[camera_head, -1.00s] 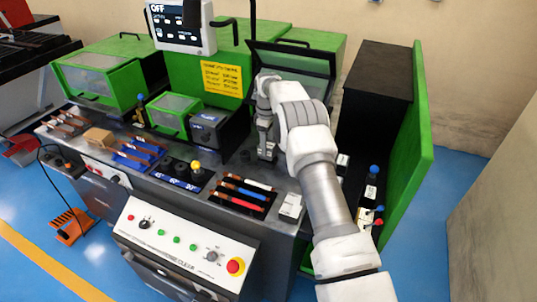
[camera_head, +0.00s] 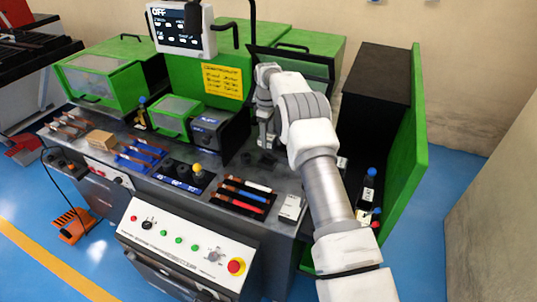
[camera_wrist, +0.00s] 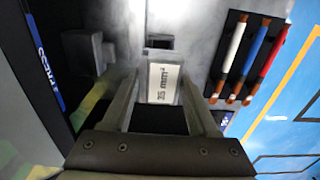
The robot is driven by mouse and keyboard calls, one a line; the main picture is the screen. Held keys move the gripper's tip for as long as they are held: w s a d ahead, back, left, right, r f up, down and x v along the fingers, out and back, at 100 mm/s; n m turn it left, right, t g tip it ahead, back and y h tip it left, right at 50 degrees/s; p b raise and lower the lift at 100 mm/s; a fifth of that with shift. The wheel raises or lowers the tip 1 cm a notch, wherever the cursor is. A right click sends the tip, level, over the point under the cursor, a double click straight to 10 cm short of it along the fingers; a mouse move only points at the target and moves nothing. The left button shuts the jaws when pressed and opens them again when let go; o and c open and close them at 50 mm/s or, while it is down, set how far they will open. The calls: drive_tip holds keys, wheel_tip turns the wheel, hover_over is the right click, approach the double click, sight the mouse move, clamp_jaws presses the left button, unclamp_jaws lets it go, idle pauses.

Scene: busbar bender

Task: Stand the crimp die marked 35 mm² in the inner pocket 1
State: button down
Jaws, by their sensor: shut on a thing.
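The crimp die (camera_wrist: 163,83) with a white label reading 35 mm² is between the fingers of my gripper (camera_wrist: 163,105) in the wrist view. The gripper is shut on it, and its dark body shows below the label. In the head view my gripper (camera_head: 267,140) is over the back part of the bench, in front of the open dark lid; the die cannot be made out there. A small dark slot (camera_wrist: 160,43) shows in the grey surface beyond the die in the wrist view. I cannot tell which pocket it is.
A black tray (camera_head: 228,203) with white, blue and red bars lies at the bench front; it also shows in the wrist view (camera_wrist: 222,88). A white box (camera_head: 291,207) stands right of it. A dark-blue machine block (camera_head: 213,131) is left of my gripper. Bottles (camera_head: 368,187) stand at the right.

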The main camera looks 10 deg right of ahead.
drive_tip(key=shift+r, duration=0.4)
